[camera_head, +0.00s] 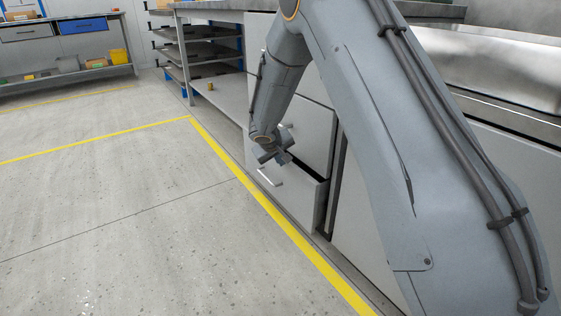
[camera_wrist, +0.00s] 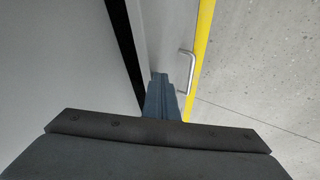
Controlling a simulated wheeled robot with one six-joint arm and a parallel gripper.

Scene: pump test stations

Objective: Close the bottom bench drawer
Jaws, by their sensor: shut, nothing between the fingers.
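The bottom drawer (camera_head: 303,197) of the grey bench stands partly open in the head view, its front out from the cabinet face with a dark gap behind it. Its bar handle (camera_head: 270,177) is on the front, and the handle also shows in the wrist view (camera_wrist: 187,73). My gripper (camera_head: 278,157) is shut and empty, close to the drawer's upper front edge. In the wrist view the fingertips (camera_wrist: 160,78) overlap the drawer front (camera_wrist: 168,35), left of the handle. I cannot tell whether they touch it. My arm hides part of the cabinet.
A closed-looking drawer (camera_head: 312,135) sits above, partly behind my arm. A yellow floor line (camera_head: 270,212) runs along the bench, with clear floor to the left. An open shelf unit (camera_head: 205,60) stands beyond the bench. Another workbench (camera_head: 60,75) is at the far left.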

